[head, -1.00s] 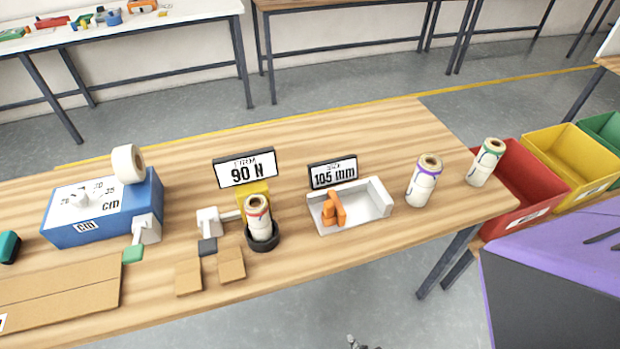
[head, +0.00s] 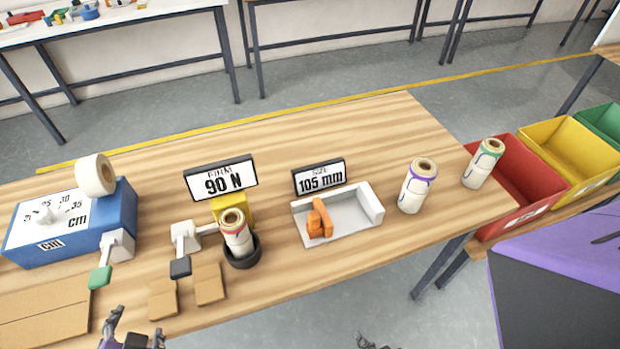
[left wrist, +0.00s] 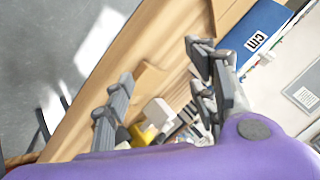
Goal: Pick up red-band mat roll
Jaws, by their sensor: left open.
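The red-band mat roll (head: 236,235) is a white roll with a red band near its top. It stands in a black ring cup (head: 243,258) on the wooden table, in front of a yellow block. My left gripper (head: 138,326) is at the bottom edge of the head view, in front of and left of the roll. It is open and empty, apart from the roll. In the left wrist view its fingers (left wrist: 162,88) are spread wide; I cannot make out the roll there. Dark tips, seemingly of my right gripper (head: 372,342), barely show at the bottom edge.
A 90 N sign (head: 221,178) stands behind the roll. A white tray (head: 366,222) with an orange piece is to its right, then purple-band (head: 416,188) and green-band (head: 482,165) rolls. A blue box (head: 112,216) and cardboard pads (head: 208,284) are on the left.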

